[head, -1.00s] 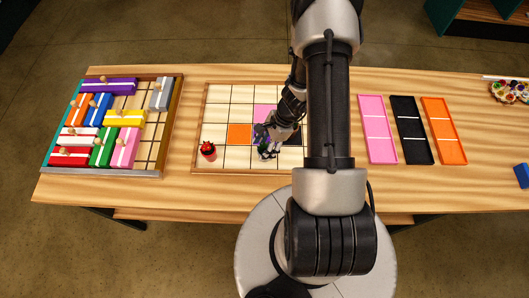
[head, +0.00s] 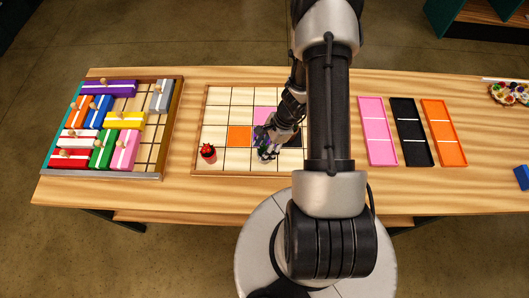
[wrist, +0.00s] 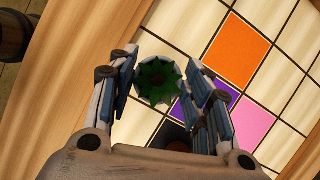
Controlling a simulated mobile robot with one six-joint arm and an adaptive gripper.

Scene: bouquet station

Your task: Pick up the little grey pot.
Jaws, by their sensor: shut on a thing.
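The little grey pot, with a dark green plant in it, shows between my fingers in the wrist view (wrist: 160,82); its pale rim rings the leaves. My gripper (wrist: 158,84) is shut on it, with one finger on each side. In the head view, my gripper (head: 266,152) is over the front middle of the gridded board (head: 213,113), and the pot is mostly covered by the fingers. Whether its base touches the board is hard to tell.
A small red-topped pot (head: 208,153) stands left on the board. The board has orange (head: 240,135) and pink (head: 264,114) squares. A tray of coloured blocks (head: 159,125) lies left; pink (head: 377,130), black (head: 411,130) and orange (head: 443,132) trays lie right.

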